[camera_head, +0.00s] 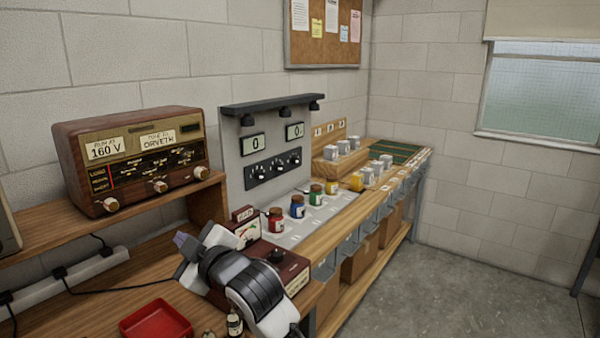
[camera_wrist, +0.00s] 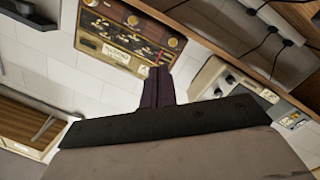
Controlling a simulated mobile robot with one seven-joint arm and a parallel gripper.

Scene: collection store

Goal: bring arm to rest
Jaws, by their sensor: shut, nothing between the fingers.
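My gripper (camera_head: 183,243) is at the left end of my white and black arm, above the wooden bench, in the head view. In the wrist view its dark fingers (camera_wrist: 158,86) are together with nothing between them. Beyond the fingers, the wrist view shows a tilted view of the old radio (camera_wrist: 128,35). In the head view the radio (camera_head: 135,158) stands on a wooden shelf, behind and left of my gripper. My arm hides part of the bench and of a brown meter box (camera_head: 285,268).
Several coloured jars (camera_head: 297,206) stand on the grey panel to the right. A power strip (camera_head: 70,275) runs along the wall. The floor (camera_head: 470,270) at right is clear.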

